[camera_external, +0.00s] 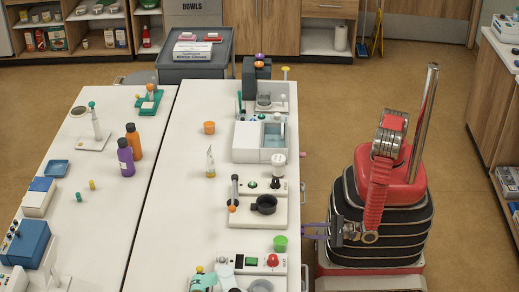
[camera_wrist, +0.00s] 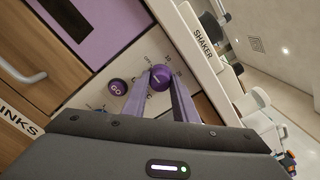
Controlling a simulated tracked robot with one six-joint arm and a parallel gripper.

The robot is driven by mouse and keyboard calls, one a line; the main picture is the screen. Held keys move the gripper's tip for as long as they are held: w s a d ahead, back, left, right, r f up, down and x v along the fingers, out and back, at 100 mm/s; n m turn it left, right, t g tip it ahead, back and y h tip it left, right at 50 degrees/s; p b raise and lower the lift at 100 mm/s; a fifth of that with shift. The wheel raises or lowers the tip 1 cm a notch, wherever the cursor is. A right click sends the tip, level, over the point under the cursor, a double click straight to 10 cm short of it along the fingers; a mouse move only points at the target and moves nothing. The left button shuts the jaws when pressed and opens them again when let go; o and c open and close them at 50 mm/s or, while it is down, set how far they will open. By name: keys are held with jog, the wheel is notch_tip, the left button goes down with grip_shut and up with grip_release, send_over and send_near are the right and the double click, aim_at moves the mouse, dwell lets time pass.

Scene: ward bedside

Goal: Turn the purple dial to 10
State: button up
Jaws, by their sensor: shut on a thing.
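In the wrist view the purple dial (camera_wrist: 161,76) sits on a pale panel, with small printed marks around it. A light pointer line shows on its face, but the marks are too small to read with certainty. My gripper (camera_wrist: 160,87) has its two purple fingers closed on the dial, one at each side. In the external view my gripper (camera_external: 308,231) reaches left to the right edge of the white table (camera_external: 193,240); the dial is hidden there.
A purple-framed panel with a dark display (camera_wrist: 68,18) and a cupboard handle (camera_wrist: 22,74) are further left. A ledge labelled SHAKER (camera_wrist: 203,43) runs along the right.

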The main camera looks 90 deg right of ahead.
jog(key=shift+m, duration=0.4)
jog(key=m, duration=1.1)
dwell(0.5)
jog(key=o, duration=1)
jog(key=shift+o, duration=0.2)
jog(key=shift+s, duration=0.1)
jog(key=s, duration=1.3)
jog(key=shift+s, duration=0.3)
jog(key=shift+f, duration=0.1)
